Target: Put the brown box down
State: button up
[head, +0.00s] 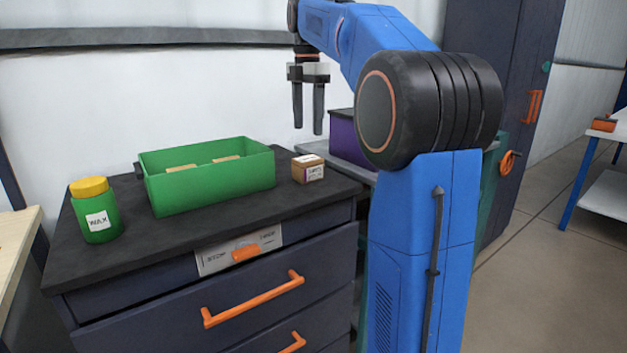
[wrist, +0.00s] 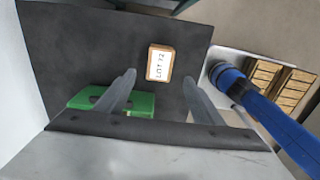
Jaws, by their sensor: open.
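The small brown box (head: 308,168) with a white label sits upright on the dark top of the drawer cabinet (head: 330,191), just right of the green bin (head: 215,186). It also shows in the wrist view (wrist: 160,62), lying beyond and between my fingertips with its white label facing up. My gripper (head: 308,130) is open and empty, pointing down above the brown box and clear of it. In the wrist view, its two fingers (wrist: 160,77) stand apart with nothing between them.
The green bin holds tan items. A green WAX jar with a yellow lid (head: 94,210) stands at the left of the cabinet top. A purple container (head: 345,136) stands behind my arm. Orange-handled drawers (head: 254,300) face forward. The cabinet top before the bin is clear.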

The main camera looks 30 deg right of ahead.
jog(key=shift+s, duration=0.1)
jog(key=s+a+f+m+t, duration=0.1)
jog(key=s+a+f+m, duration=0.4)
jog(key=s+f, duration=0.5)
jog(key=s+a+f+m+t, duration=0.2)
jog(key=s+a+f+m, duration=0.4)
jog(key=s+f, duration=0.4)
jog(key=s+a+f+m+t, duration=0.1)
jog(key=s+a+f+m, duration=0.4)
jog(key=s+f, duration=0.5)
jog(key=shift+a+f+m+t, duration=0.15)
jog(key=shift+f+m+t, duration=0.2)
jog(key=shift+m, duration=0.85)
jog(key=shift+r, duration=0.1)
